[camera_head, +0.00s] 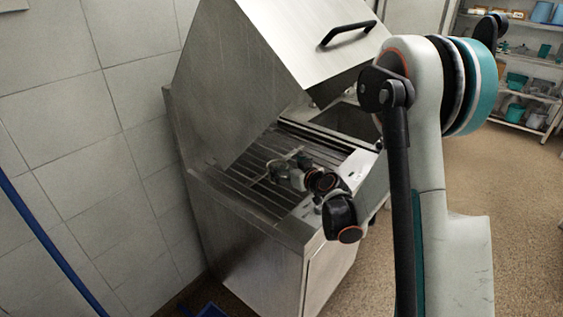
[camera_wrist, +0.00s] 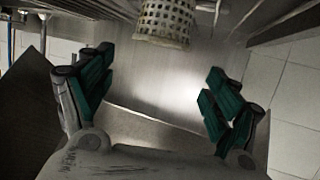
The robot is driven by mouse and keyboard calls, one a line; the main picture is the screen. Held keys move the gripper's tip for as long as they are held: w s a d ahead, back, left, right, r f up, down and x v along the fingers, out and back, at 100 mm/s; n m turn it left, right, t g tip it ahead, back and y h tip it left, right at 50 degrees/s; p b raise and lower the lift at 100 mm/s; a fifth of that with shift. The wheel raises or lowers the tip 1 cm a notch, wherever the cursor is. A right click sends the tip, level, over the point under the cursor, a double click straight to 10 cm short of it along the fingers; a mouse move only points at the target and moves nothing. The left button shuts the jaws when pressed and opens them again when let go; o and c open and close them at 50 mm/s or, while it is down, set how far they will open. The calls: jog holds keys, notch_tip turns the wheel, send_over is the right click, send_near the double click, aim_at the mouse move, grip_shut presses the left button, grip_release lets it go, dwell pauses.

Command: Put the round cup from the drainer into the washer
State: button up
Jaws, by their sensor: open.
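A pale perforated round cup (camera_wrist: 165,22) shows at the top centre of the wrist view, partly cut off by the frame edge. My gripper (camera_wrist: 158,88) is open, its two green-padded fingers spread wide with nothing between them. The cup lies ahead of the fingers, roughly between their lines and apart from both. In the head view my gripper (camera_head: 278,170) is low over a slatted steel surface (camera_head: 235,192) under a raised steel hood (camera_head: 240,75); I cannot make out the cup there. I cannot tell for sure which part is the drainer and which the washer.
The hood has a black handle (camera_head: 347,34). A dark recess (camera_head: 345,120) lies behind the slats, partly hidden by my arm. A tiled wall (camera_head: 75,130) stands close on the left. Shelves (camera_head: 525,80) with containers stand at the far right, with free floor before them.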

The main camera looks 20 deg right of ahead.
jog(key=s+a+r+g, duration=0.45)
jog(key=s+r, duration=0.75)
jog(key=s, duration=0.3)
jog(key=s+d+m+g+h, duration=0.1)
jog(key=s+m+g+h, duration=0.1)
jog(key=s, duration=2.1)
jog(key=shift+s+d+m+h, duration=0.15)
jog(key=shift+d+m+h, duration=0.2)
jog(key=shift+h, duration=0.35)
